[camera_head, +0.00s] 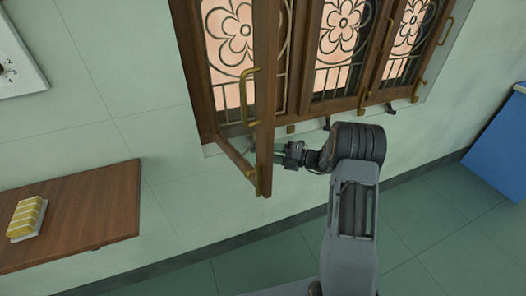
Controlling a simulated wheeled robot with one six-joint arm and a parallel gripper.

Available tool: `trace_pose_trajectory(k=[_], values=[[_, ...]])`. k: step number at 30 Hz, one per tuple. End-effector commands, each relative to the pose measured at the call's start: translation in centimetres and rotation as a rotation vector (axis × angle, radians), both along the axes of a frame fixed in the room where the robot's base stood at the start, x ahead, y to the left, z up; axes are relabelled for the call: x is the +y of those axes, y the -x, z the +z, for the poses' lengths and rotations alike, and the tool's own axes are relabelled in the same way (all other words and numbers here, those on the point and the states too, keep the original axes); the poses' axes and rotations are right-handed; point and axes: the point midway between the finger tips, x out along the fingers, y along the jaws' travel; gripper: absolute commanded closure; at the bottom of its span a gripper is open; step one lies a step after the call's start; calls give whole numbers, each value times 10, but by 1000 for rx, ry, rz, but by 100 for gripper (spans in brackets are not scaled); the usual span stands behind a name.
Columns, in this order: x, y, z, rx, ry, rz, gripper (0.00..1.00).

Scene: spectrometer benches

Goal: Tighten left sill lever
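The wooden window (222,120) has its left sash (265,95) swung open toward me, seen nearly edge-on, with a brass handle (246,95). My gripper (288,154) is at the lower end of this sash, just below the sill. Its fingertips are partly hidden at the sash edge, so I cannot tell whether they are open or touch anything. I cannot clearly make out the left sill lever; the sash and my gripper cover that area. Small dark levers show along the sill farther right, one in the middle (326,124) and one at the right (389,108).
A wooden wall shelf (95,215) with a yellow striped block (27,218) is at the left. A white wall panel (18,65) is above it. A blue cabinet (500,145) stands at the right. The floor below the window looks clear.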

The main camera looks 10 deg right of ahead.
Motion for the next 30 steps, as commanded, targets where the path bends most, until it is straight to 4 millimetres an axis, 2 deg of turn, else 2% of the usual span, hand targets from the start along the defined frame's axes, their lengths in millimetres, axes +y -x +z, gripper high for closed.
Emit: trace_pose_trajectory(k=[1, 6, 12, 18, 30], values=[[-11, 5, 0, 0, 1, -4, 54], [-38, 19, 0, 0, 1, -3, 54], [-59, 29, 0, 0, 1, -2, 54], [-67, 34, 0, 1, 0, 0, 54], [-67, 35, -2, -16, 18, 3, 54]])
